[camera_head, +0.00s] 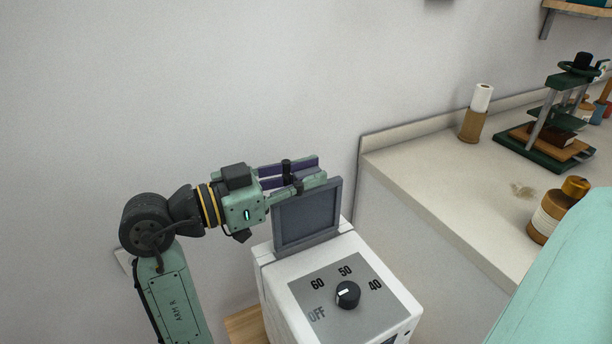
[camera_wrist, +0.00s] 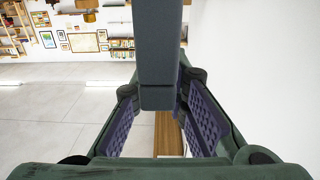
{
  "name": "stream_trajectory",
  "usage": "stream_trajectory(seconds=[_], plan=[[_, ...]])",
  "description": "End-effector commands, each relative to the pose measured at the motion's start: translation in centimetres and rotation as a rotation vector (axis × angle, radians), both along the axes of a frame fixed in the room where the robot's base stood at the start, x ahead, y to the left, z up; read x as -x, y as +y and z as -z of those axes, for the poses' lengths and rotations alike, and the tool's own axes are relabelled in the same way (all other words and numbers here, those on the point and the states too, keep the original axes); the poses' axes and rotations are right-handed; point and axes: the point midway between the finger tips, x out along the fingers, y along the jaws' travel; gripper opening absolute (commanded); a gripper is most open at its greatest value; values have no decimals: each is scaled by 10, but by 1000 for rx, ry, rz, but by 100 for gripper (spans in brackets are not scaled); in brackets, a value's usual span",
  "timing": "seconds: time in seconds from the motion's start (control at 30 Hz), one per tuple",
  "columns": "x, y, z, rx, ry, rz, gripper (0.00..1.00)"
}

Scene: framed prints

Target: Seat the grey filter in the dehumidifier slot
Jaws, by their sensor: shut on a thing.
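The grey filter (camera_head: 306,216) is a dark grey framed panel, standing nearly upright over the rear top of the white dehumidifier (camera_head: 278,296). My gripper (camera_head: 318,172) comes from the left and is shut on the filter at its upper edge. In the wrist view the filter (camera_wrist: 160,50) shows edge-on as a grey bar between the purple finger pads. The filter's lower edge is at the dehumidifier's top. The slot is hidden, and I cannot tell how deep the filter sits in it.
The dehumidifier has a black dial (camera_head: 347,294) on its sloping panel. A wooden surface (camera_head: 245,326) shows beside its base. A counter (camera_head: 440,185) to the right holds a paper roll (camera_head: 481,98), a green press (camera_head: 550,125) and a jar (camera_head: 552,215). A plain wall is behind.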

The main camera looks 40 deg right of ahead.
Motion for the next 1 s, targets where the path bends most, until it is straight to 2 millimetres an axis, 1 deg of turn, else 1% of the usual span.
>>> stream_trajectory(seconds=[0.37,1.0], plan=[[0,0,2,0,0,0,0],[0,0,18,0,-1,0,0]])
